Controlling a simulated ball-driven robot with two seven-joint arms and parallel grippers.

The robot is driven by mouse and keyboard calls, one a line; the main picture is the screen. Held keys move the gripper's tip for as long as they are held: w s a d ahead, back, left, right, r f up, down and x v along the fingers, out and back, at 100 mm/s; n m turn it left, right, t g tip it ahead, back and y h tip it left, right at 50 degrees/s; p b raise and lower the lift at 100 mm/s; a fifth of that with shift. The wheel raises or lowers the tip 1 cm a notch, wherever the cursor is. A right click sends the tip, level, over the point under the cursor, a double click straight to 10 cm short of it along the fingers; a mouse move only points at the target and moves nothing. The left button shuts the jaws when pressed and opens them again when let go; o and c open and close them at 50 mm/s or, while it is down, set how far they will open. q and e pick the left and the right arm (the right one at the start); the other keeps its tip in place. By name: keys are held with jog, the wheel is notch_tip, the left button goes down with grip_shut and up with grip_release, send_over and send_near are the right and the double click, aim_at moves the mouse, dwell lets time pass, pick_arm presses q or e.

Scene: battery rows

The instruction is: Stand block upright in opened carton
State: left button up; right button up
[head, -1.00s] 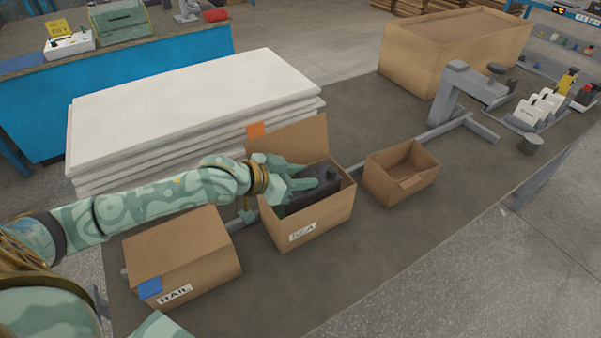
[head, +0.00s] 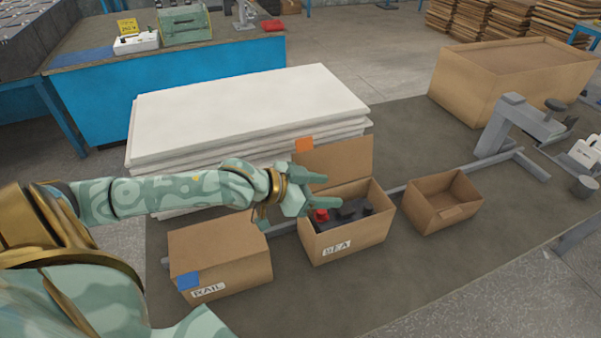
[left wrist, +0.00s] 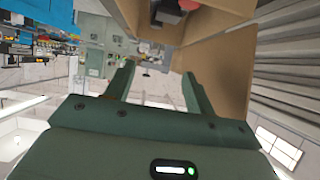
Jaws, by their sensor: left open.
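The opened carton marked SEA (head: 355,244) stands on the dark mat with its flap, bearing an orange tag, raised at the back. The dark block (head: 350,212), with a red cap at its left end and dark knobs on top, sits inside the carton; its lower part is hidden by the walls. My left gripper (head: 326,190) is open and empty, just above the carton's left side, with its fingers pointing right. In the left wrist view the open fingers (left wrist: 155,85) have nothing between them, and the carton (left wrist: 222,60) shows beyond them. My right gripper is not in view.
A closed carton marked RAIL (head: 215,252) stands left of the opened one, and a small empty open box (head: 440,205) stands right. White stacked boards (head: 240,110) lie behind. A grey rail-mounted fixture (head: 510,125) and a large carton (head: 505,85) are at right.

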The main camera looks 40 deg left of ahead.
pick_arm(q)
jog(key=p+v, duration=0.2)
jog(key=v, duration=0.4)
jog(key=shift+s+r+p, duration=0.15)
jog(key=shift+s+p, duration=0.15)
jog(key=shift+s, duration=0.05)
jog(key=shift+a, duration=0.15)
dwell(1.7)
